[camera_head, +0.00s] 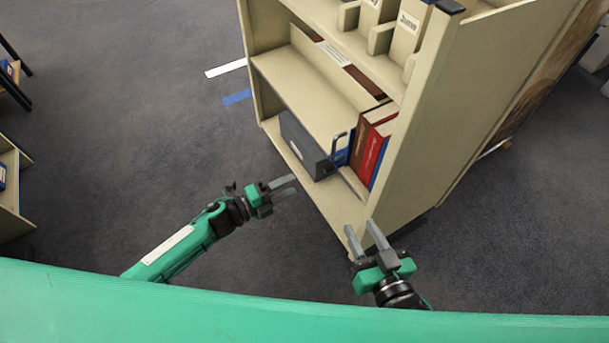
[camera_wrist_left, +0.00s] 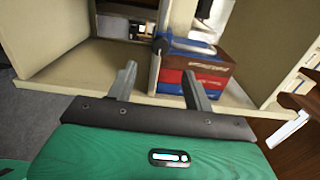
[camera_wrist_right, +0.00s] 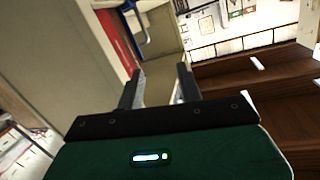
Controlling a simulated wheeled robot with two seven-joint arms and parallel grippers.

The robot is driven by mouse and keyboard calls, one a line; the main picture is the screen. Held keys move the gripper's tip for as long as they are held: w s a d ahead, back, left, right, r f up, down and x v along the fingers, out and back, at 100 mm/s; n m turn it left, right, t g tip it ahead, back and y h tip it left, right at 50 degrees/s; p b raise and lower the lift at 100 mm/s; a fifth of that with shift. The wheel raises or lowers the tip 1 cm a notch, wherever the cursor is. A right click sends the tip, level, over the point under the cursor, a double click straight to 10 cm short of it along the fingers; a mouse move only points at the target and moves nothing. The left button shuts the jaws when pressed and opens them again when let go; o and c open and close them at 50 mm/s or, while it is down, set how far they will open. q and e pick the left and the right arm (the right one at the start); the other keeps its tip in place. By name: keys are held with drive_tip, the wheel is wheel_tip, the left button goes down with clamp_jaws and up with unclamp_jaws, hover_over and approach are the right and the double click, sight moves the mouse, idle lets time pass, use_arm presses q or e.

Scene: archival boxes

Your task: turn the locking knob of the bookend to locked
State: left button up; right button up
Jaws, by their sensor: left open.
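The bookend (camera_head: 341,155) is a blue upright piece with a looped bar, standing on the lower shelf against the left side of the red and blue books (camera_head: 376,146). My left gripper (camera_head: 288,187) is open and empty, in front of the lower shelf and left of the bookend. My right gripper (camera_head: 364,237) is open and empty, in front of the shelf unit's near right corner, lower in the picture than the bookend.
The beige shelf unit (camera_head: 432,140) has a tall side panel right of the books and an upper shelf above. The carpet (camera_head: 130,120) left of it is clear.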

use_arm(q)
drive_tip(key=v, duration=0.3)
drive_tip(key=shift+s+a, duration=0.15)
drive_tip(key=shift+a, duration=0.15)
use_arm(e)
drive_tip(key=shift+s+a+f+g, duration=0.15)
drive_tip(key=shift+s+f+g, duration=0.35)
drive_tip(key=shift+f, duration=0.2)
